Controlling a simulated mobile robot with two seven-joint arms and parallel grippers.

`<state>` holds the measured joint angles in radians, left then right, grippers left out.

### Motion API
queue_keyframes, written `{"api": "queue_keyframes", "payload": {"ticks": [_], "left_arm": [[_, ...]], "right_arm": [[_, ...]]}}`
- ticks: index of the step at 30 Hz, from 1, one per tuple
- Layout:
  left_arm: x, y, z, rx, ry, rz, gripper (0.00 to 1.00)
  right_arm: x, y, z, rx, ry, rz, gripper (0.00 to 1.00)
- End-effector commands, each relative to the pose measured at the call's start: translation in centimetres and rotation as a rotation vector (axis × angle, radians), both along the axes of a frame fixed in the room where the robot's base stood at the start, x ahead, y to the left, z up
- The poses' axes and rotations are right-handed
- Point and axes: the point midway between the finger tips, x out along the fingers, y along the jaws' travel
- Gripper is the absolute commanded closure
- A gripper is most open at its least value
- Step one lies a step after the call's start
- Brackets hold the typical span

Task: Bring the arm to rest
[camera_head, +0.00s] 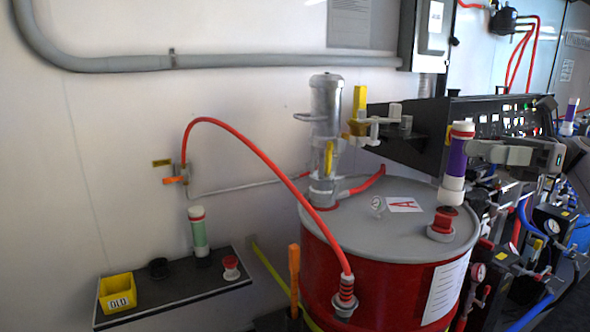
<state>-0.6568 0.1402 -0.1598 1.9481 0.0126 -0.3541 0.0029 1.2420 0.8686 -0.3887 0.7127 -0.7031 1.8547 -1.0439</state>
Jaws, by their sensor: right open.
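My right gripper (482,151) reaches in from the right above the red drum (345,265). It is open, its fingertips close beside a purple and white cylinder (456,165) with a red band near its top. My left gripper is not in view.
A silver pump (325,135) and a red hose (262,153) rise from the drum. A dark console (425,135) stands behind. A wall shelf (190,291) at left holds a yellow bin (117,292) and a green cylinder (199,232). Hoses and gauges crowd the right.

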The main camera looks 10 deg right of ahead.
Motion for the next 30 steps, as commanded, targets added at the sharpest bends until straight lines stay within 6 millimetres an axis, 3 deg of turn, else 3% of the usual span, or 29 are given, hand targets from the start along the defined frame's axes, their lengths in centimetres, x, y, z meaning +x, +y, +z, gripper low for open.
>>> {"api": "queue_keyframes", "payload": {"ticks": [9, 15, 23, 30], "left_arm": [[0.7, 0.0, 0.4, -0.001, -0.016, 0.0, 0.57], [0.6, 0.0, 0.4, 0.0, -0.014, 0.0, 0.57], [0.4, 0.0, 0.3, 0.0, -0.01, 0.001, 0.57], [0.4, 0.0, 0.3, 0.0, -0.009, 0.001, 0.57]], "right_arm": [[5.4, 8.5, -9.0, 0.284, 0.369, -0.053, 0.49], [6.6, 13.0, -15.5, 0.522, 0.669, -0.106, 0.49], [5.5, 16.9, -24.8, 0.865, 1.104, -0.202, 0.49], [1.6, 18.9, -33.8, 1.212, 1.53, -0.329, 0.49]]}}
